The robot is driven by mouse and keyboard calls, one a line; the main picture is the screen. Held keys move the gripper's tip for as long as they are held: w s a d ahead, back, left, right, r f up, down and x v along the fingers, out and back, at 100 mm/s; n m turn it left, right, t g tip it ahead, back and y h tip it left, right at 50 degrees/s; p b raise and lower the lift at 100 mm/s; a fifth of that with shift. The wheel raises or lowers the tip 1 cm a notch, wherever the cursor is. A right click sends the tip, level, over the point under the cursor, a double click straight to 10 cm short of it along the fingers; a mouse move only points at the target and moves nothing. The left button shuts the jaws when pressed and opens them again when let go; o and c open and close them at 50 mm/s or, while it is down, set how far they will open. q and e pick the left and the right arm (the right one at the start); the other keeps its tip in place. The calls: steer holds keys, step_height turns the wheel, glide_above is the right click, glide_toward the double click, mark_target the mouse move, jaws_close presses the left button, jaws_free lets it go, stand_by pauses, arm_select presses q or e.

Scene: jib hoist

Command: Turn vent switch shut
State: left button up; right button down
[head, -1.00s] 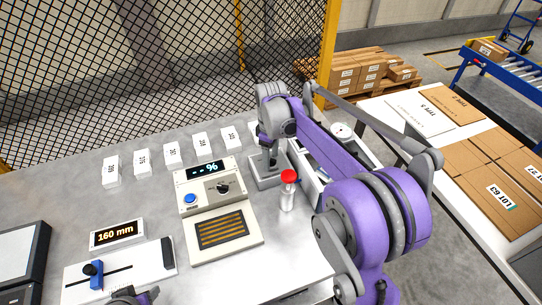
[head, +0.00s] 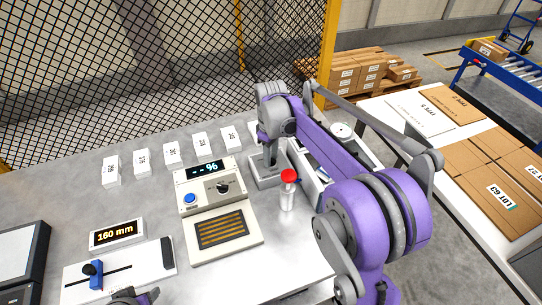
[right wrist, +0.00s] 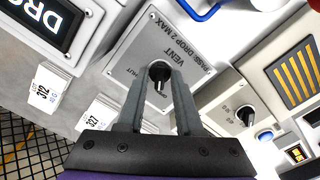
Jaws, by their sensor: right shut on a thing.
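The vent switch (right wrist: 159,72) is a small black knob on a grey plate (right wrist: 196,52) lettered VENT, with SHUT marked at one side. The vent box (head: 266,183) stands at the right of the bench in the head view, partly hidden by my right gripper. My right gripper (head: 268,155) points down over it. In the right wrist view my right gripper (right wrist: 160,78) is shut on the knob, one finger on each side. Part of my left gripper (head: 136,297) shows at the bottom edge of the head view, and its fingers cannot be made out.
A panel with a blue button, a black knob and a display (head: 208,186) stands left of the vent box. Several white labelled blocks (head: 172,154) line the back. A 160 mm display (head: 116,233) is at left.

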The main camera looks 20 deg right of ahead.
arm_select(q)
steer(key=shift+s+f, duration=0.15)
steer(key=shift+f, duration=0.25)
arm_select(e)
steer(key=m, duration=0.4)
arm_select(q)
steer(key=shift+f+b, duration=0.2)
steer(key=shift+b, duration=0.2)
arm_select(e)
steer(key=m, duration=0.4)
arm_select(q)
steer(key=shift+s+f, duration=0.15)
steer(key=shift+f, duration=0.05)
arm_select(e)
steer(key=m, duration=0.4)
arm_select(q)
steer(key=shift+f, duration=0.1)
arm_select(e)
steer(key=shift+m, duration=2.2)
steer(key=c, duration=0.6)
jaws_free()
steer(key=shift+o, duration=0.2)
